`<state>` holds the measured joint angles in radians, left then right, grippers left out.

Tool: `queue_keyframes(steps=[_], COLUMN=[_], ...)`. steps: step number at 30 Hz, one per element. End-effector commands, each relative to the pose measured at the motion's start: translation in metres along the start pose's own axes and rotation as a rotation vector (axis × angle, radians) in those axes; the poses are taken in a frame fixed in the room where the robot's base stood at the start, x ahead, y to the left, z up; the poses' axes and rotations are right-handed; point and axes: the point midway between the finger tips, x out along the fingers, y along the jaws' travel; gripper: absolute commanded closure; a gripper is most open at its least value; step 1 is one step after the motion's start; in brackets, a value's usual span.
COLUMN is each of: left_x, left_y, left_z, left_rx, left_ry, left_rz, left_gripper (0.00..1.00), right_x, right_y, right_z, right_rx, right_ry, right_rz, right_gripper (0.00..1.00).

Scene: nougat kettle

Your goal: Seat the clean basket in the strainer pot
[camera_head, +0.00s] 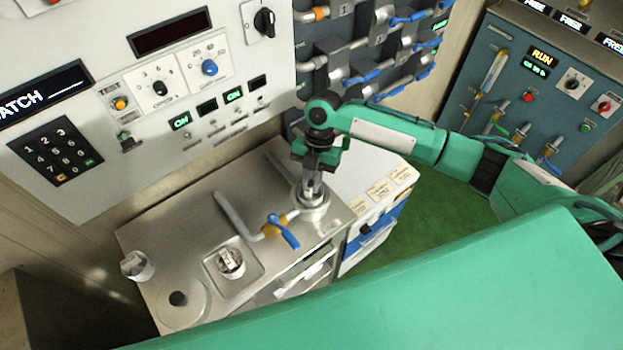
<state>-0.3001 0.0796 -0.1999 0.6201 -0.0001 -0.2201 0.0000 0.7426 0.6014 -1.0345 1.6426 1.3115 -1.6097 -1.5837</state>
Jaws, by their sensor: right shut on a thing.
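My right gripper (312,190) points straight down at the back right of the steel counter. It is shut on a small metal basket, mostly hidden by the fingers, at the mouth of the round steel strainer pot (322,208). I cannot tell how deep the basket sits or whether it touches the pot's rim. Another small metal basket-like part (231,263) sits in a square recessed tray (252,282) at the front of the counter. My left gripper is not in view.
A pipe with a blue valve handle (283,232) runs beside the pot. A metal cup (137,265) stands at the counter's left edge, near a round lid (195,312). A control panel (190,80) rises behind. The steel counter (180,235) has clear room at back left.

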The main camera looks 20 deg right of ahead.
Motion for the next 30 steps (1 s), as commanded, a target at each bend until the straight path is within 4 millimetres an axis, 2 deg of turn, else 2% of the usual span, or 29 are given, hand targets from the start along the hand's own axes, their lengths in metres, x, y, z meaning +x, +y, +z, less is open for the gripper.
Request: queue_keyframes(steps=[15,30], left_x=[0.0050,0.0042], left_y=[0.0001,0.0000], left_z=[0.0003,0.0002], left_rx=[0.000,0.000], left_ry=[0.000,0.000], left_rz=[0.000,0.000], left_gripper=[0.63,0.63], right_x=[0.0098,0.0097], right_y=[0.0001,0.0001], right_z=[0.0039,0.0039], right_rx=[0.000,0.000], right_ry=[0.000,0.000], right_rz=[0.000,0.000], right_gripper=[1.00,1.00])
